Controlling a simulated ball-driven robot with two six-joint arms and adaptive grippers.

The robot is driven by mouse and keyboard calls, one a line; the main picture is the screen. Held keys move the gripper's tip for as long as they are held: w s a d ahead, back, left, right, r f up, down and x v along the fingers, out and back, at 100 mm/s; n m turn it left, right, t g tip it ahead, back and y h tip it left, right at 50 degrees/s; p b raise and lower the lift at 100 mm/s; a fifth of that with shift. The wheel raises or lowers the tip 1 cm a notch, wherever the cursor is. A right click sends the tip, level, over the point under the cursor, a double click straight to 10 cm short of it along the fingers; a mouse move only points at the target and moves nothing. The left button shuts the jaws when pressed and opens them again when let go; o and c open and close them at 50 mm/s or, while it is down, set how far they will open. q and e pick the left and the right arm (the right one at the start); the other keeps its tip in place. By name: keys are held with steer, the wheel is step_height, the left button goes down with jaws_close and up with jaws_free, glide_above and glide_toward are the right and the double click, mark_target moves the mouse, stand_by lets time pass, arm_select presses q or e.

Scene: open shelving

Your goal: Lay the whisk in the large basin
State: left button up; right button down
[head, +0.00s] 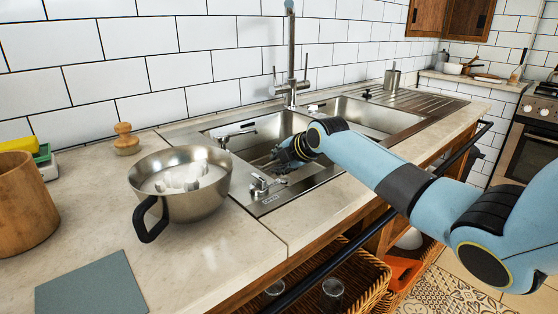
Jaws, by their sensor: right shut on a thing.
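The double sink has a left basin (262,127), the larger-looking one, and a right basin (372,115). My right gripper (284,158) is down inside the left basin, near its front side. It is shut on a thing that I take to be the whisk. The whisk is mostly hidden by the gripper and the dark basin. I cannot tell whether it touches the basin floor. My left gripper is not in view.
A metal pan (205,205) with white pieces stands left of the sink. A wooden pot (22,205), a grey mat (92,287) and a wooden knob-like object (126,141) are farther left. A tall tap (291,60) rises behind the sink.

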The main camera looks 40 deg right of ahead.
steer(key=c, duration=1.1)
jaws_free()
steer(key=shift+s, duration=0.1)
steer(key=v, duration=1.2)
steer(key=shift+r, duration=0.1)
